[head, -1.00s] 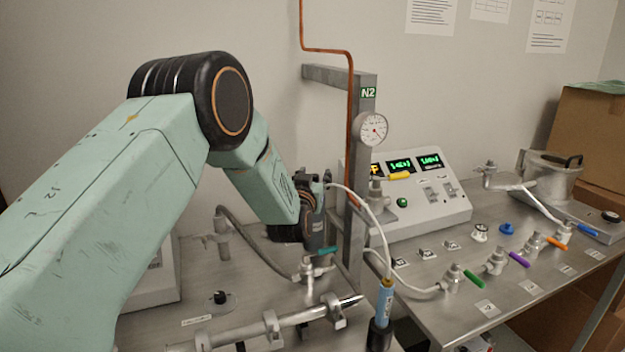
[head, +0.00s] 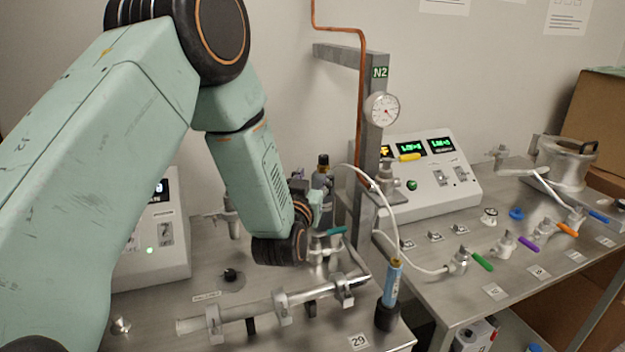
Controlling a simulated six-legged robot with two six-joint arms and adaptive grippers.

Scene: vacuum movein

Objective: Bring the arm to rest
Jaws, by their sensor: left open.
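My left arm comes in from the left, its pale green forearm hanging down over the left bench. My left gripper (head: 318,207) is small in the picture, beyond the dark wrist joint, close to the valve with the teal handle (head: 331,232). It is open; its fingertips are mostly hidden by the wrist, and I cannot tell if they touch the valve. No object shows in its jaws. My right gripper is not in view.
A clamped glass tube (head: 265,308) lies in front of the wrist. A metal post (head: 371,150) with a gauge (head: 382,109) rises at the right. A control box (head: 160,240) stands left.

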